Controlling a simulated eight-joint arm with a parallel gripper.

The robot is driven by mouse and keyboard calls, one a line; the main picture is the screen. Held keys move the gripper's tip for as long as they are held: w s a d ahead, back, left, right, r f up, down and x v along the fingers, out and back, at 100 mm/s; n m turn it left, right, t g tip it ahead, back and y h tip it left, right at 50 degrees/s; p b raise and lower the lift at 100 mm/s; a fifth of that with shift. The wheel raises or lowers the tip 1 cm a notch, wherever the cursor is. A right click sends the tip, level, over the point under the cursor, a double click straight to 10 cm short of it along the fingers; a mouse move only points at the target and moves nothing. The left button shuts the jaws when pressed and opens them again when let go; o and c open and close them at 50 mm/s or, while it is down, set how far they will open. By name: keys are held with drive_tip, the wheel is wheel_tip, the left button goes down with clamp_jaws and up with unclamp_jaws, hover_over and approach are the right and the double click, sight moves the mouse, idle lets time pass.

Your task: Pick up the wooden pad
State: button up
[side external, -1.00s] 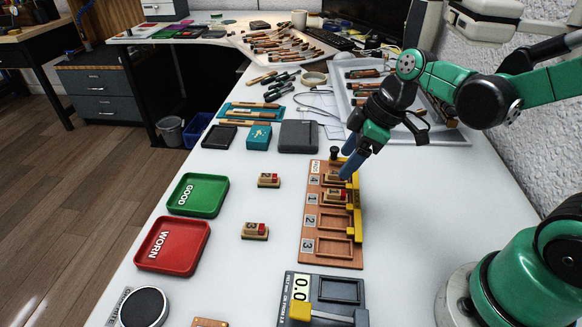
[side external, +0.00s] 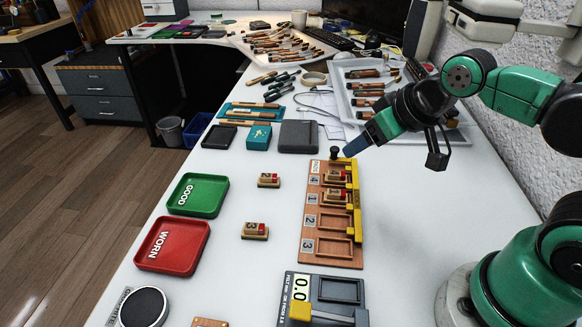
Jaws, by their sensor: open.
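Two more pads (side external: 335,177) (side external: 334,196) sit in the upper slots of the wooden slotted board (side external: 313,252). The board's lower two slots are empty. My gripper (side external: 350,150) is open and empty, above the board's top end near the black knob. Its blue fingers overlap in this view, so the gap between them is hidden.
The green GOOD tray (side external: 220,195) and red WORN tray (side external: 195,262) stand empty at the left. A dark grey box (side external: 298,136) and teal box (side external: 259,137) lie behind.

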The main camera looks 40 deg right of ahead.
idle(0.8)
drive_tip(key=n+g, duration=0.7)
drive_tip(key=n, duration=0.3)
hover_over(272, 176)
wheel_tip(272, 176, down, 7)
drive_tip(key=shift+d+r, duration=0.1)
drive_tip(key=shift+f, duration=3.1)
